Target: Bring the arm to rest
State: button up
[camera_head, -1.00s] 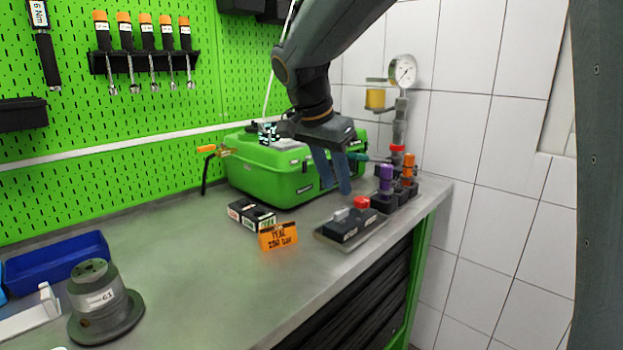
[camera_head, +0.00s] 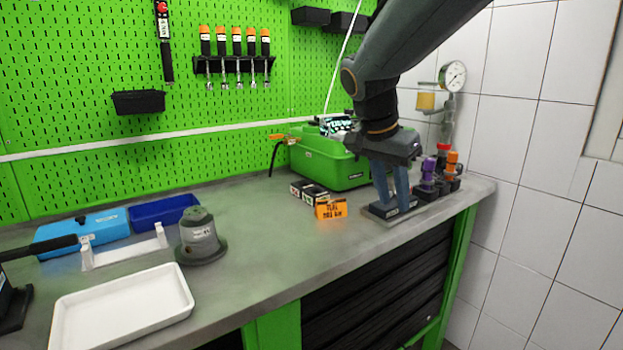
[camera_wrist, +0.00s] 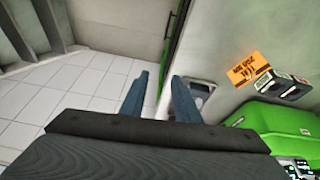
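My arm (camera_head: 415,50) reaches in from the top right of the head view, bent downward. My gripper (camera_head: 394,200) points down above the right end of the bench, in front of the green case (camera_head: 335,165). In the head view its blue fingers overlap the black block on its grey plate (camera_head: 372,216), partly hiding it; contact cannot be told. In the wrist view the two fingers (camera_wrist: 160,80) stand apart with nothing between them, over the bench edge and the tiled floor.
An orange sign (camera_head: 330,209), purple (camera_head: 428,170) and orange-topped (camera_head: 452,162) fittings and a gauge (camera_head: 453,76) are near the gripper. A grey pump part (camera_head: 200,240), white tray (camera_head: 125,308) and blue bin (camera_head: 165,211) lie left. The bench middle is clear.

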jog(key=s+d+f+n+g+y+p, duration=0.1)
jog(key=s+f+n, duration=0.4)
jog(key=s+f, duration=0.3)
jog(key=s+d+f+n+g+y+p, duration=0.1)
jog(key=s+f+n, duration=0.4)
jog(key=s, duration=0.8)
notch_tip(320, 180, down, 4)
jog(key=shift+s+d+r+y+p, duration=0.3)
jog(key=shift+d+y+p, duration=0.2)
jog(key=shift+y, duration=0.2)
